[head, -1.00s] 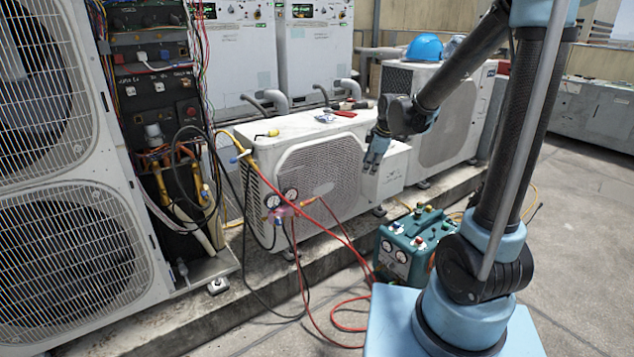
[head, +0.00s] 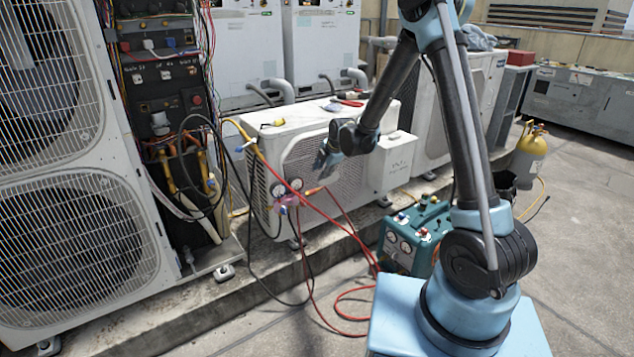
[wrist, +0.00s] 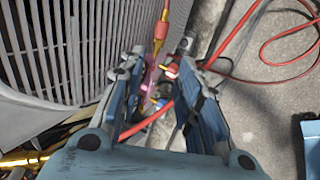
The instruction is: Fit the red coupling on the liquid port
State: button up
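My gripper (head: 324,162) hangs in front of the grille of the small white condenser, above and right of a pink gauge manifold (head: 288,200). In the wrist view its two blue fingers (wrist: 163,100) are apart with nothing gripped between them. A red coupling with a brass end (wrist: 160,29) stands beyond the fingertips; it appears at the manifold's right side in the head view (head: 312,191). Part of the pink manifold (wrist: 150,78) shows between the fingers. Copper and brass pipework (head: 203,165) shows in the tall unit's open bay; I cannot tell which fitting is the liquid port.
Red hoses (head: 335,222) loop from the manifold to the ground, and black and yellow hoses hang beside the open bay. A teal machine (head: 408,238) stands on the ground at right. The white condenser (head: 300,135) lies close behind my gripper. Tools lie on its top.

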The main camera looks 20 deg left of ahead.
aim_at(311, 191)
jog(key=x, duration=1.6)
jog(key=shift+w+a+f, duration=0.1)
jog(key=shift+w+f, duration=0.1)
jog(key=shift+f, duration=0.15)
grip_shut()
